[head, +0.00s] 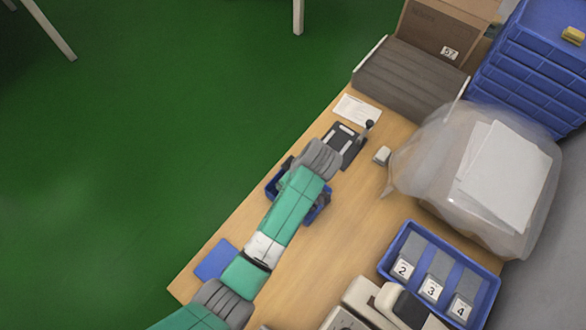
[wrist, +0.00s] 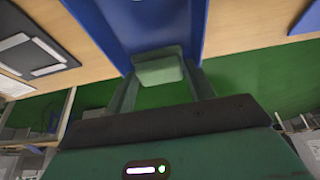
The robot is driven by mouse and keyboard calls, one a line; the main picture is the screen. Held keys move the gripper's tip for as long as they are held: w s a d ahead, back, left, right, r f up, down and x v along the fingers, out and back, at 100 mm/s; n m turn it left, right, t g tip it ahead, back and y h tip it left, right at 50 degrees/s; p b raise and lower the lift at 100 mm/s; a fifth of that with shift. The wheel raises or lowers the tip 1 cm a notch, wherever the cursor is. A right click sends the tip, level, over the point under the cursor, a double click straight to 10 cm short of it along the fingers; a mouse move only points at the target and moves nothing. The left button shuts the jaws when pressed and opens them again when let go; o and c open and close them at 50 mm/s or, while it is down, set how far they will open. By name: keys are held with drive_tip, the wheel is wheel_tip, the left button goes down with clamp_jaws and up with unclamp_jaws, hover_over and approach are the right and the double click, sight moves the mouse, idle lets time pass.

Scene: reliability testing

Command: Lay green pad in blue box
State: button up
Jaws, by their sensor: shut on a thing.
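The green pad (wrist: 158,68) is a small pale green block held between the fingertips of my gripper (wrist: 162,78) in the wrist view. My gripper is shut on it. The blue box (wrist: 136,22) lies just beyond the pad in the wrist view, and the pad appears over its inside. I cannot tell whether the pad touches the box floor. In the head view the blue box (head: 319,209) is mostly covered by my green arm, with only parts of its rim and walls showing. The pad and fingertips are hidden there.
A black device with a lever (head: 345,145) and a white paper (head: 357,110) lie behind the box. A blue tray with numbered compartments (head: 392,257) is at right. A blue flat piece (head: 215,260) lies near the table's left edge. A translucent bag (head: 430,150) stands back right.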

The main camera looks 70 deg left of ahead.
drive_tip(key=shift+f+b, duration=0.45)
drive_tip(key=shift+f, duration=2.1)
drive_tip(key=shift+f, duration=0.1)
drive_tip(key=o, duration=0.7)
drive_tip(key=p+v, duration=0.2)
drive_tip(key=v, duration=1)
